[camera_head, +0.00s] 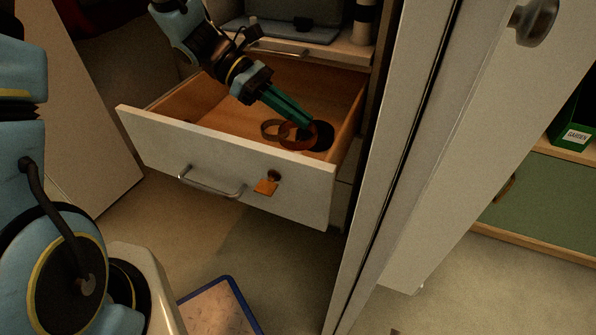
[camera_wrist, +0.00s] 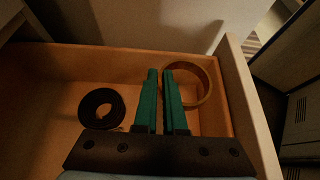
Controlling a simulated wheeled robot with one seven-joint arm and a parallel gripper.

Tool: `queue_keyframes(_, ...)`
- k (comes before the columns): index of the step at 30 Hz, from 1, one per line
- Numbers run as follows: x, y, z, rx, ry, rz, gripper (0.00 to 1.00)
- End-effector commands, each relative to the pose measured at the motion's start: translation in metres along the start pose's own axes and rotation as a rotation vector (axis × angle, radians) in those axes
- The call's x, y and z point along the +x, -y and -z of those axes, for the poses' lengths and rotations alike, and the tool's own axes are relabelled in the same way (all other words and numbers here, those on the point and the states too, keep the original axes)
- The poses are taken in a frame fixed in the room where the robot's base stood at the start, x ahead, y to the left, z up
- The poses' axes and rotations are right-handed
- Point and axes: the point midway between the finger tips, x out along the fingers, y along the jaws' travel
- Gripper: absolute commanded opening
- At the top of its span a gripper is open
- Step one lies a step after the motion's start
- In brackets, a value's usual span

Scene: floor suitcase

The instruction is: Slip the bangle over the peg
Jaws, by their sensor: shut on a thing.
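My gripper (camera_head: 305,121), with green fingers, reaches down into the open drawer. It is shut on the brown bangle (camera_head: 284,142), a wide ring hanging at the fingertips. In the wrist view the bangle (camera_wrist: 207,91) shows to the right of the fingertips (camera_wrist: 160,73), its opening visible. On the outer face of the drawer front is a small orange plate (camera_head: 265,187) with a dark round knob just above it. This may be the peg, but its shape is too small to tell.
The wooden drawer (camera_head: 215,112) has a bar handle (camera_head: 210,187) on its front. A dark ring (camera_wrist: 87,110) lies on the drawer floor, clear of the fingers. A second brown ring shape (camera_head: 264,126) shows beside the bangle. A pale door edge (camera_head: 385,180) stands to the right.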

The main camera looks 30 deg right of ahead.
Motion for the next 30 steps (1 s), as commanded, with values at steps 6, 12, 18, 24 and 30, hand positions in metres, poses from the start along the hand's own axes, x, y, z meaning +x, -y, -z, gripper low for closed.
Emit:
queue_keyframes(6, 0.021, 0.001, 0.036, -0.005, 0.002, 0.001, 0.0)
queue_keyframes(12, 0.027, 0.0, 0.049, -0.003, 0.001, 0.0, 0.0)
queue_keyframes(18, 0.041, 0.001, 0.073, -0.005, 0.002, 0.001, 0.0)
queue_keyframes(24, 0.042, 0.0, 0.076, -0.001, 0.001, 0.0, 0.0)
queue_keyframes(30, 0.043, 0.001, 0.079, -0.002, 0.001, 0.0, 0.0)
